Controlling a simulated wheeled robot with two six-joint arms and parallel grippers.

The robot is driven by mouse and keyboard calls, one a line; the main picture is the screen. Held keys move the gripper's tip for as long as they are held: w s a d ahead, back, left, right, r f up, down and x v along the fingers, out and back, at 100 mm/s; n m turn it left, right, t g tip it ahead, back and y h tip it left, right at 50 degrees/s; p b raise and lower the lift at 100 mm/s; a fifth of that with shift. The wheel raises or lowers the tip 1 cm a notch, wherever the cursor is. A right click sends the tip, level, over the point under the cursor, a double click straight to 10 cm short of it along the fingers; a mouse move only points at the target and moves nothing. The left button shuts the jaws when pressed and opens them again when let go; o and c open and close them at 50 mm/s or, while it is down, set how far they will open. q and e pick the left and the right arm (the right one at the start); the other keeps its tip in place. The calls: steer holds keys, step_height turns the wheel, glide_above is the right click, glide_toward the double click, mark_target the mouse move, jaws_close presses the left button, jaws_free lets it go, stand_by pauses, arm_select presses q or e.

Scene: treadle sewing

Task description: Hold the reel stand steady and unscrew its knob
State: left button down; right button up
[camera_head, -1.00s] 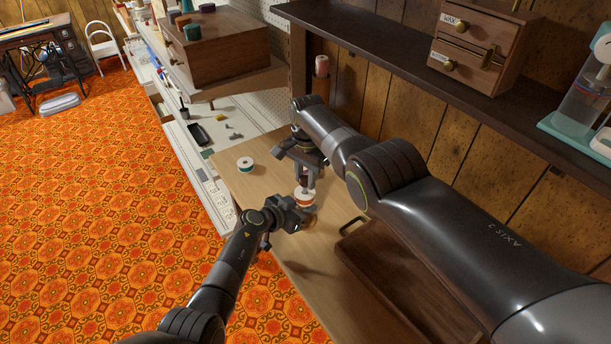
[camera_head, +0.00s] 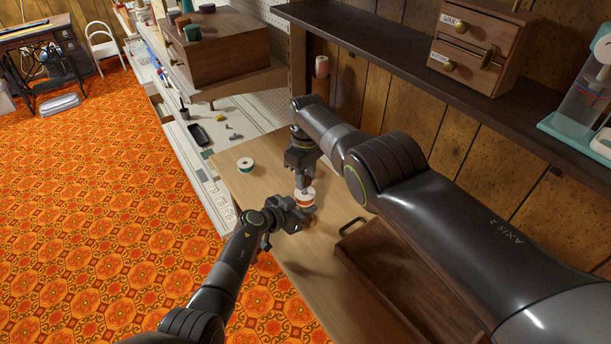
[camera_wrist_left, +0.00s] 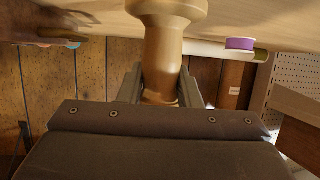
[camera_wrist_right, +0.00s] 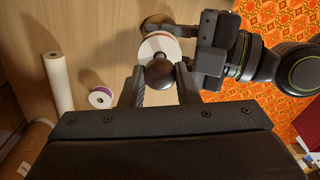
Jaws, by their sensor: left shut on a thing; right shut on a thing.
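The reel stand (camera_wrist_left: 163,55) is a turned pale wooden post in the left wrist view. My left gripper (camera_head: 304,210) is shut on it, with a finger on each side. A white and orange reel (camera_head: 309,197) sits on the stand, beside the left gripper. The stand's knob (camera_wrist_right: 159,75) is round and dark brown, above the reel in the right wrist view. My right gripper (camera_wrist_right: 160,90) points down from above and is shut on the knob, one finger on each side. In the head view the right gripper hides the knob.
A brown wooden box (camera_head: 390,285) with a dark handle stands close on the right. In the right wrist view, a purple-rimmed reel (camera_wrist_right: 101,97) and a pale roll (camera_wrist_right: 58,80) lie to the left.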

steer(key=n, duration=0.5)
steer(key=shift+w+d, duration=0.1)
arm_select(q)
steer(key=shift+a, duration=0.1)
arm_select(e)
steer(key=n, duration=0.4)
steer(key=shift+n, duration=0.3)
steer(key=n, duration=0.4)
steer(key=shift+n, duration=0.3)
steer(key=n, duration=0.4)
steer(key=shift+n, duration=0.4)
steer(key=shift+r, duration=0.2)
steer(key=shift+r, duration=0.9)
